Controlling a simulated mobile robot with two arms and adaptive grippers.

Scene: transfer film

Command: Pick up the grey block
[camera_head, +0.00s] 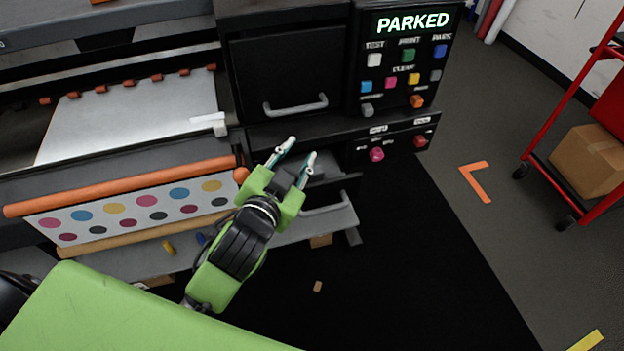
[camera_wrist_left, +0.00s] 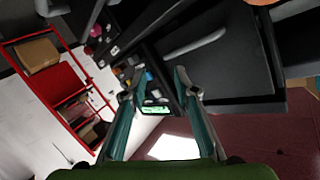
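A dark grey block-like shape (camera_head: 322,174) shows in the open drawer under the black cabinet, just right of and behind my left fingers; I cannot tell for sure that it is the grey block. My left gripper (camera_head: 301,148) is open in front of the drawer, with its two teal fingers apart and pointing up towards the cabinet. Nothing shows between them. In the left wrist view the left gripper (camera_wrist_left: 155,85) is also open and empty, and no grey block can be made out there. My right gripper is not in view.
The black cabinet has a closed upper door with a grey handle (camera_head: 296,107) and a lit panel reading PARKED (camera_head: 412,22). An orange roller (camera_head: 120,186) lies left of my arm. A red cart with a cardboard box (camera_head: 590,160) stands right. The dark floor between is mostly clear.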

